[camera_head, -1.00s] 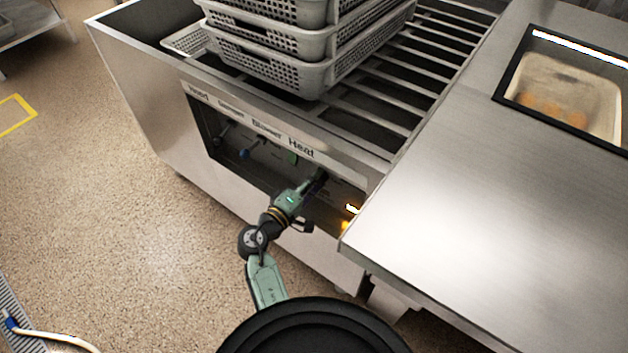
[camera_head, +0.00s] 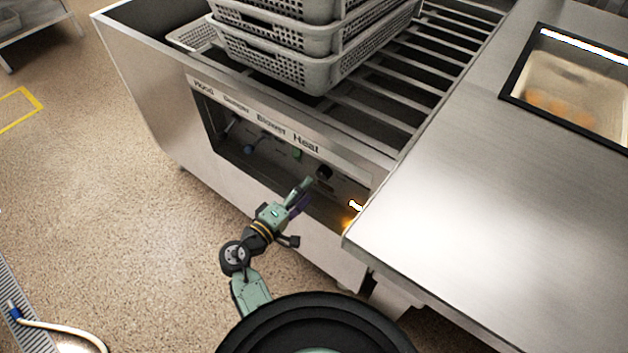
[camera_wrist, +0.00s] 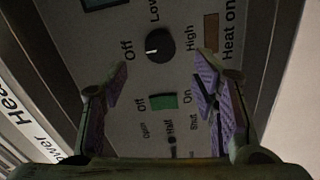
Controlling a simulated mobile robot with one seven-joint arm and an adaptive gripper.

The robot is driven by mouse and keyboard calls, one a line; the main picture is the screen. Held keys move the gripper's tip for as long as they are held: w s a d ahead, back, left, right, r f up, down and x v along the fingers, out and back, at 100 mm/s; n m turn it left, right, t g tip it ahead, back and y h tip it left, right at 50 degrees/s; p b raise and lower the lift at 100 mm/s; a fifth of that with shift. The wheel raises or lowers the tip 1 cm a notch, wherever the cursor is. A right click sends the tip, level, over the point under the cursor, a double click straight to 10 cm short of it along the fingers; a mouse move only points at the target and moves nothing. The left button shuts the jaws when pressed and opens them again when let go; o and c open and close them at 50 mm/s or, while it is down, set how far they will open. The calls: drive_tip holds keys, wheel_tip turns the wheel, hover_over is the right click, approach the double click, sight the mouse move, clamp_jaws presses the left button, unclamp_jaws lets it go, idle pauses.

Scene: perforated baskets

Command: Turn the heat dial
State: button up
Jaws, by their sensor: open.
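The heat dial is a round black knob (camera_wrist: 160,46) with a white pointer mark, between the words Off, Low and High in the wrist view. The mark points towards the Off side. In the head view the dial (camera_head: 325,172) sits in the recessed panel below the word Heat. My gripper (camera_head: 306,192) is just in front of the panel, below and left of the dial, apart from it. In the wrist view my gripper's fingers (camera_wrist: 163,92) are spread wide with nothing between them; the dial shows beyond the fingertips.
A green switch (camera_wrist: 163,101) marked Off and On sits beside the dial. Stacked perforated baskets (camera_head: 290,65) stand on the rails above. A steel counter (camera_head: 480,210) borders the right. Open floor (camera_head: 130,230) lies left.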

drive_tip(key=v, duration=0.5)
drive_tip(key=shift+s+a, duration=0.15)
drive_tip(key=shift+s, duration=0.05)
